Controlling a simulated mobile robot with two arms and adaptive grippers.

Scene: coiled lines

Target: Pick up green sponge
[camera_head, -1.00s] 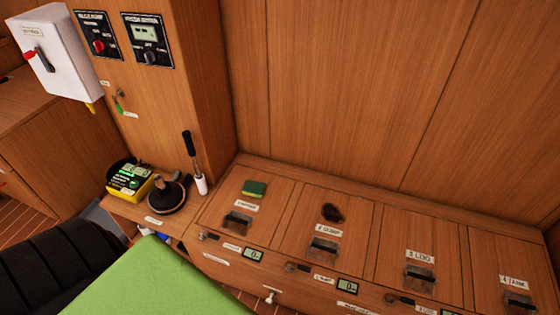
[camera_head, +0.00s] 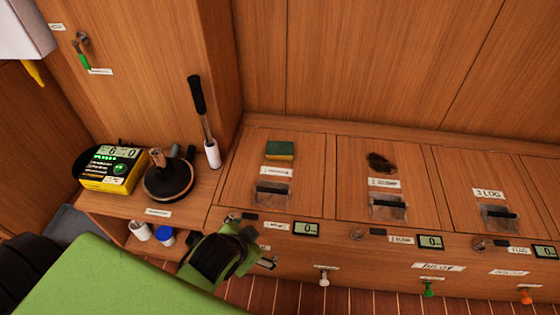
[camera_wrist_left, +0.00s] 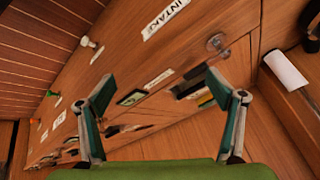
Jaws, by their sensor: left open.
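The green sponge (camera_head: 280,150), with a thin yellow lower edge, lies on the leftmost wooden lid of the bench top in the head view. It sits behind that lid's label and dark recessed handle. My left gripper (camera_head: 266,256) has come in low at the bench front, below and in front of the sponge, and does not touch it. In the left wrist view my left gripper (camera_wrist_left: 162,90) has its two fingers spread wide with nothing between them. My right gripper is in neither view.
A dark brown clump (camera_head: 381,162) lies on the second lid. Left of the lids stand a black round-based device (camera_head: 168,178), a white-and-black handled tool (camera_head: 205,125) and a yellow meter (camera_head: 113,168). Small displays and coloured knobs line the bench front. A wooden wall rises behind.

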